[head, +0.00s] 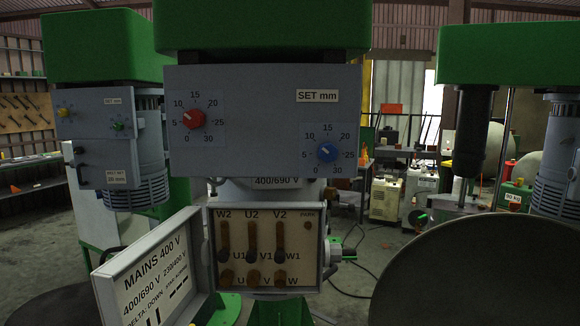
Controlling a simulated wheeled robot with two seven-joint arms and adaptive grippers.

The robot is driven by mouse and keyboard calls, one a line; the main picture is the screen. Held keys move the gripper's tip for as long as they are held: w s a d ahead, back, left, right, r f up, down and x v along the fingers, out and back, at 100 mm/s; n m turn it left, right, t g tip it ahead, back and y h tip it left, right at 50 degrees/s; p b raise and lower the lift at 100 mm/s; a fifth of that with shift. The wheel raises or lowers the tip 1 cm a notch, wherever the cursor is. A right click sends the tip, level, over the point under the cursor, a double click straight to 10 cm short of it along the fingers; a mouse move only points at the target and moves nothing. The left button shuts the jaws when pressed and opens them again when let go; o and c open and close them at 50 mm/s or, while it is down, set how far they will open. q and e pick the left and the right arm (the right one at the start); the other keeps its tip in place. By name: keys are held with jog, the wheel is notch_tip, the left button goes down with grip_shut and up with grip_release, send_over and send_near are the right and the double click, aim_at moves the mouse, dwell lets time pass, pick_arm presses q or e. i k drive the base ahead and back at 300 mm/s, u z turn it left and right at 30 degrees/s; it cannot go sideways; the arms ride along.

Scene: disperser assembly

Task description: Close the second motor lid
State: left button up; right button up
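An open motor lid (152,272) with "MAINS 400 V" printed on its inner face stands swung out to the left of the terminal box (313,247). The box is uncovered, showing terminals labelled W2, U2, V2 above and U, V, W below. The box sits under a grey control panel (262,128) with a red knob (194,118) and a blue knob (327,152). Neither of my grippers is in view.
A second green-topped machine (105,45) with a grey panel and motor stands at the left. Another machine (508,56) stands at the right. A large dark round disc (480,270) fills the lower right. Cables lie on the floor behind.

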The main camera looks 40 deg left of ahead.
aim_at(161, 279)
jog(key=u, duration=0.05)
jog(key=i, duration=2.4)
jog(key=u, duration=3.1)
